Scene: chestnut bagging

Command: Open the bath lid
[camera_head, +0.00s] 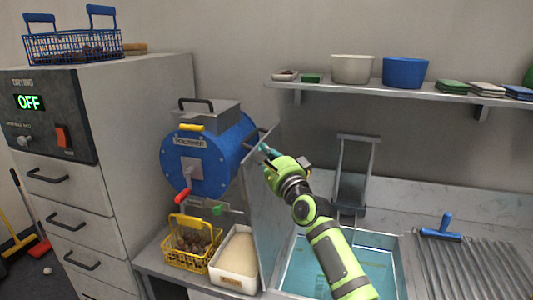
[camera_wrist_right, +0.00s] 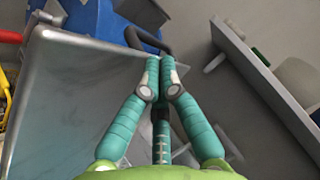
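The bath (camera_head: 330,262) is a metal basin with bluish water inside, at the lower middle of the head view. Its grey metal lid (camera_head: 262,205) stands nearly upright at the bath's left side, leaving the water uncovered. The lid also shows in the right wrist view (camera_wrist_right: 75,95), with a dark curved handle (camera_wrist_right: 133,38) at its far edge. My right gripper (camera_head: 265,150) is at the lid's top edge. In the wrist view its teal fingers (camera_wrist_right: 157,70) come together at the handle and look closed on it; the fingertips partly hide the contact. My left gripper is not in view.
A blue drum machine (camera_head: 205,160) stands close left of the lid. A yellow basket (camera_head: 190,243) and a white tray (camera_head: 236,262) sit in front of it. A grey metal frame (camera_head: 355,180) stands behind the bath. A wall shelf (camera_head: 400,93) holds bowls.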

